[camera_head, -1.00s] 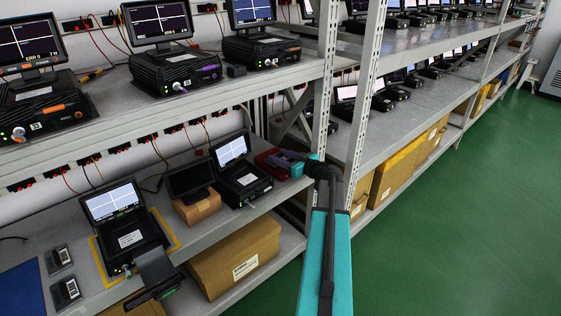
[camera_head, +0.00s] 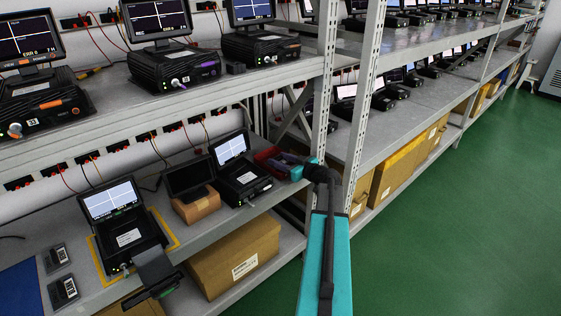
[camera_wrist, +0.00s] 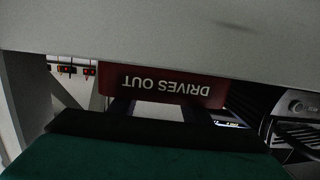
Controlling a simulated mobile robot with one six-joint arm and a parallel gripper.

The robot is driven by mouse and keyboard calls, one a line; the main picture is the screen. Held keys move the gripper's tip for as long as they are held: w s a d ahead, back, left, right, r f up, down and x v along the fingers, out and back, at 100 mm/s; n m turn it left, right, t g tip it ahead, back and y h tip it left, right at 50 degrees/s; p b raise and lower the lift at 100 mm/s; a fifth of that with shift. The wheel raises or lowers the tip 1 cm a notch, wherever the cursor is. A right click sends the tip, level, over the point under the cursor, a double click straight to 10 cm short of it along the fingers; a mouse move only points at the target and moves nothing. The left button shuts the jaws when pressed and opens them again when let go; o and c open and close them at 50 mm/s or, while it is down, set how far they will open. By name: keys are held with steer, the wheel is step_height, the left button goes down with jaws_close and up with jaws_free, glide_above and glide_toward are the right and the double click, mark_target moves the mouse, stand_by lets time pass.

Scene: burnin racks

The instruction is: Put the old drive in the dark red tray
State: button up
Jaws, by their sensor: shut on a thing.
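The dark red tray (camera_head: 268,158) sits on the lower shelf, right of the small black rack unit. In the wrist view its front (camera_wrist: 180,84) shows upside down with the words "DRIVES OUT". My gripper (camera_head: 286,160) reaches in at the tray's right side, with its fingers over or beside it. In the wrist view my fingers (camera_wrist: 156,110) point at the tray front. My gripper is shut on the old drive, which is mostly hidden. I cannot tell whether it touches the tray.
A black unit with a lit screen (camera_head: 240,182) stands close left of the tray. A grey upright post (camera_head: 324,90) rises just right of it. Two small labelled drives (camera_head: 58,257) (camera_head: 64,291) lie at the far left beside a blue mat (camera_head: 22,290).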

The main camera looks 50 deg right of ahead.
steer(key=shift+s+f+b, duration=0.1)
steer(key=shift+f+b, duration=0.4)
steer(key=shift+b, duration=0.25)
steer(key=o, duration=1.1)
steer(key=shift+f, duration=0.1)
steer(key=shift+c, duration=0.2)
steer(key=shift+r+p, duration=0.3)
steer(key=shift+p, duration=0.3)
steer(key=shift+r+p, duration=0.45)
steer(key=shift+p, duration=0.45)
steer(key=s+r, duration=0.2)
steer(key=s, duration=0.9)
steer(key=shift+s+b, duration=0.4)
steer(key=shift+b, duration=0.05)
steer(key=shift+a, duration=0.1)
